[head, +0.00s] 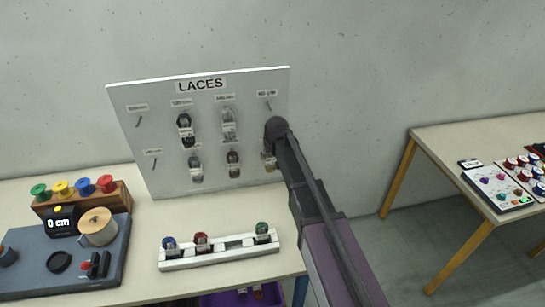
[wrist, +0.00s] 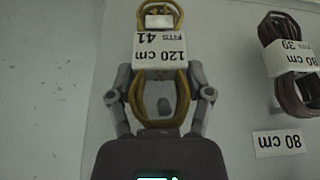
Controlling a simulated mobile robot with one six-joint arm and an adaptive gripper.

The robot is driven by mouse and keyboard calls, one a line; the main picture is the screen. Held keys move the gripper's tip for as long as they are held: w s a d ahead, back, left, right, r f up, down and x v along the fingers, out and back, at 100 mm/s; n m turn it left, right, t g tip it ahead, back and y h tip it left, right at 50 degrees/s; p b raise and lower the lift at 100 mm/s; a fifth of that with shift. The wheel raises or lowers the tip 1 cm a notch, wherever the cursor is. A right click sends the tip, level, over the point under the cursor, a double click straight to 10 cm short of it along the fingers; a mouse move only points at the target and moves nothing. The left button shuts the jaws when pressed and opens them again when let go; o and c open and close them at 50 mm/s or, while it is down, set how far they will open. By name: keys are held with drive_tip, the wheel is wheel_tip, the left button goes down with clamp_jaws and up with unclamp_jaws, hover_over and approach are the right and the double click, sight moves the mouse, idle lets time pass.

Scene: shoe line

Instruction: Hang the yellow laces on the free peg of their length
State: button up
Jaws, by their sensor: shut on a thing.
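The yellow laces (wrist: 181,100) are a looped bundle with a white tag reading 120 cm, fits 41. My gripper (wrist: 160,75) is shut on them, one finger on each side, in front of the board. A small grey knob shows inside the loop; I cannot tell whether it is a peg. In the head view my arm ends at the right side of the LACES board (head: 215,185), hiding most of the gripper. Bare pegs show at top left (head: 138,122), lower left (head: 155,163) and top right (head: 268,105). Several other pegs hold dark or grey bundles.
Brown laces (wrist: 290,85) tagged 80 cm hang close beside my gripper. A white rack (head: 220,252) with blue, red and green bundles stands before the board. A grey station (head: 70,270) and wooden spool holder (head: 120,198) are at left. Another table (head: 450,145) is at right.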

drive_tip(key=shift+w+f, duration=0.25)
idle(0.7)
drive_tip(key=o, duration=1.1)
drive_tip(key=shift+c, duration=0.2)
drive_tip(key=shift+s, duration=0.15)
